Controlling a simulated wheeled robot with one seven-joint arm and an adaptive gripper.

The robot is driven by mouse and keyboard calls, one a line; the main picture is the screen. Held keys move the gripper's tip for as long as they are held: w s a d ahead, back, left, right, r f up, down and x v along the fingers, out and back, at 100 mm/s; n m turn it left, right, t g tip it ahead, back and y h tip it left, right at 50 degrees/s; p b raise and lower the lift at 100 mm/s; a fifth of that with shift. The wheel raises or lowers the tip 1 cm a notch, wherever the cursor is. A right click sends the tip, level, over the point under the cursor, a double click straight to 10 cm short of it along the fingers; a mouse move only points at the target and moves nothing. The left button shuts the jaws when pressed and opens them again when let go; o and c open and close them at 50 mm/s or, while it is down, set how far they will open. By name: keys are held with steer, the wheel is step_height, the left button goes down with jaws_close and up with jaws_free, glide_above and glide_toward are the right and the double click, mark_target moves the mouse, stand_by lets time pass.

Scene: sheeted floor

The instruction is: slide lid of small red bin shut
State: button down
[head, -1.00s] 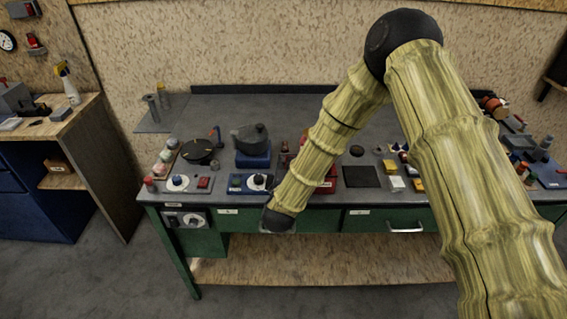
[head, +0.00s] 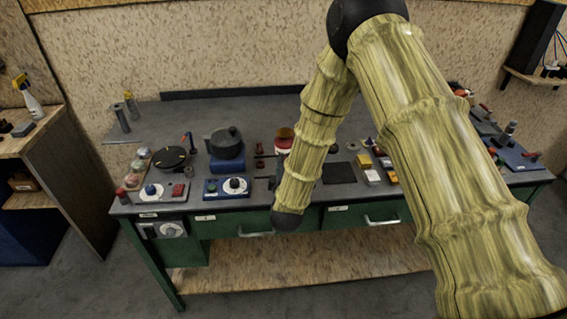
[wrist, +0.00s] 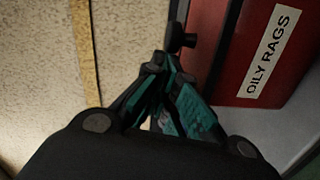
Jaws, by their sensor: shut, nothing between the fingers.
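A red bin (wrist: 232,78) fills the upper right of the wrist view, with a white label reading OILY RAGS. A black knob (wrist: 180,39) stands at its left edge. My gripper (wrist: 166,68) is shut and empty, its dark teal fingers together just below the knob in the picture; I cannot tell whether they touch it. In the head view a small red container (head: 284,136) with a pale band stands on the bench, partly hidden by my arm. I cannot make out its lid there. My gripper is hidden in the head view.
The grey bench (head: 240,112) is crowded. A dark pot (head: 227,143) on a blue base, a control box with a dial (head: 235,185) and a black pan (head: 173,157) are left of my arm. A dark square plate (head: 338,173) and small blocks (head: 370,170) are right of it.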

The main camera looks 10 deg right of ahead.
steer(key=s+a+r+b, duration=0.1)
steer(key=s+a+b, duration=0.3)
steer(key=s, duration=0.7)
steer(key=s+d+f+m+g, duration=0.2)
steer(key=s+d+f+g, duration=0.15)
steer(key=f, duration=0.35)
steer(key=s+d+f+m+g+y, duration=0.1)
steer(key=s+d+f+m+g, duration=0.15)
steer(key=s+f, duration=0.4)
steer(key=s+d+f+m+g, duration=0.2)
steer(key=d+f, duration=0.1)
steer(key=f, duration=0.5)
steer(key=s+d+f+m+g, duration=0.3)
steer(key=s+f, duration=0.1)
steer(key=s, duration=0.5)
steer(key=s+d+f+m+g, duration=0.3)
steer(key=s+f, duration=0.1)
steer(key=s, duration=0.5)
steer(key=s+d+f+m+g, duration=0.3)
steer(key=s, duration=0.6)
steer(key=shift+d+f+g+y+p, duration=0.3)
steer(key=shift+d+f+y+p, duration=0.05)
steer(key=shift+f+y+p, duration=0.05)
